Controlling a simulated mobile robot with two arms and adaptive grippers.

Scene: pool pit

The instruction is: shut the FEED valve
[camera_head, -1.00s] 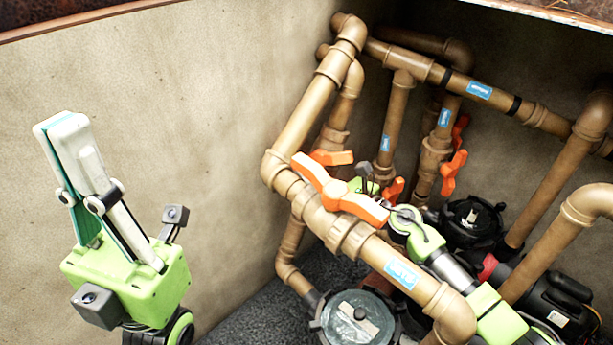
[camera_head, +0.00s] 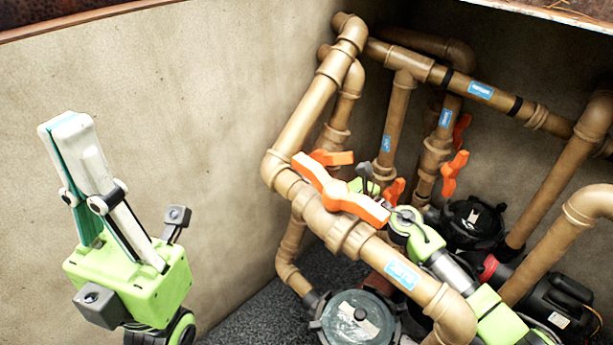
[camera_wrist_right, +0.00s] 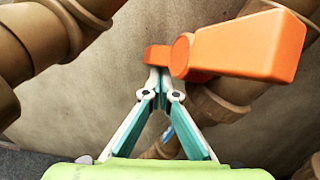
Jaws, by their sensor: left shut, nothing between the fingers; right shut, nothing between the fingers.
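A large orange handle (camera_head: 340,192) sits on the near pipe, set slantwise across the pipe. A second orange handle (camera_head: 331,157) shows just behind it. The blue labels are too blurred to read, so I cannot tell which valve is FEED. My right gripper (camera_wrist_right: 165,72) is shut and empty, its fingertips close beside an orange handle (camera_wrist_right: 245,45); I cannot tell if they touch. In the head view my right gripper is mostly hidden behind the near pipe and handle. My left gripper (camera_head: 68,122) is shut and empty, pointing up before the left wall, away from the pipes.
More orange handles (camera_head: 453,172) sit on pipes farther back. Brown pipes (camera_head: 558,200) crowd the right side. A round lidded housing (camera_head: 358,318) and a dark pump (camera_head: 555,300) stand low. The pale wall (camera_head: 230,120) on the left leaves free room around my left gripper.

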